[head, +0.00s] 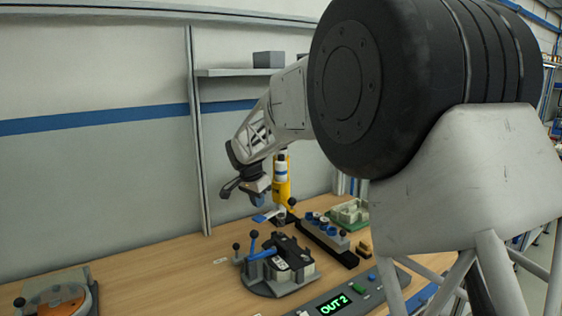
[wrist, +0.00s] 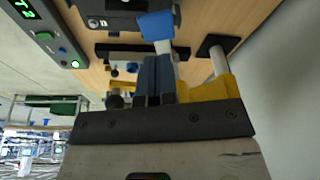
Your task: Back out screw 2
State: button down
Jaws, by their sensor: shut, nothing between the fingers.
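My gripper (head: 258,199) is up in the air, left of the yellow upright tool (head: 282,182) and behind the fixture. In the wrist view its blue fingers (wrist: 157,78) are together with nothing between them. The fixture (head: 282,268) is a grey and black block on a dark base, with a blue lever (head: 262,254) and black knobs. I cannot make out screw 2 on it. A control panel (head: 360,293) on the bench reads "OUT 2" in green; its edge also shows in the wrist view (wrist: 48,45).
A black rack (head: 322,236) with blue-topped round parts stands right of the fixture, and a green tray (head: 349,213) is behind it. An orange and grey device (head: 55,298) is at far left. The bench between is mostly clear. A shelf (head: 250,72) hangs above.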

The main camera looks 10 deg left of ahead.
jog(key=shift+r, duration=0.75)
jog(key=shift+s+d+r, duration=0.1)
jog(key=shift+d+r, duration=0.05)
jog(key=shift+d, duration=0.1)
jog(key=s+d+r+n, duration=0.1)
jog(key=s+d+r, duration=0.1)
jog(key=s+d, duration=0.6)
jog(key=s+d+r+n, duration=0.1)
jog(key=s+d+r, duration=0.3)
jog(key=d, duration=0.8)
jog(key=s+d+r+n, duration=0.1)
jog(key=s+d, duration=0.6)
jog(key=d, duration=0.2)
jog(key=s+d+f, duration=0.2)
jog(key=s+d, duration=0.3)
jog(key=s, duration=0.4)
jog(key=s+d+f+n, duration=0.1)
jog(key=s+d+f, duration=0.2)
jog(key=s, duration=0.7)
jog(key=s+d+f+n+y, duration=0.1)
jog(key=s+d+f, duration=0.2)
jog(key=s+d, duration=0.4)
jog(key=shift+s+d, duration=0.35)
jog(key=shift+s, duration=0.8)
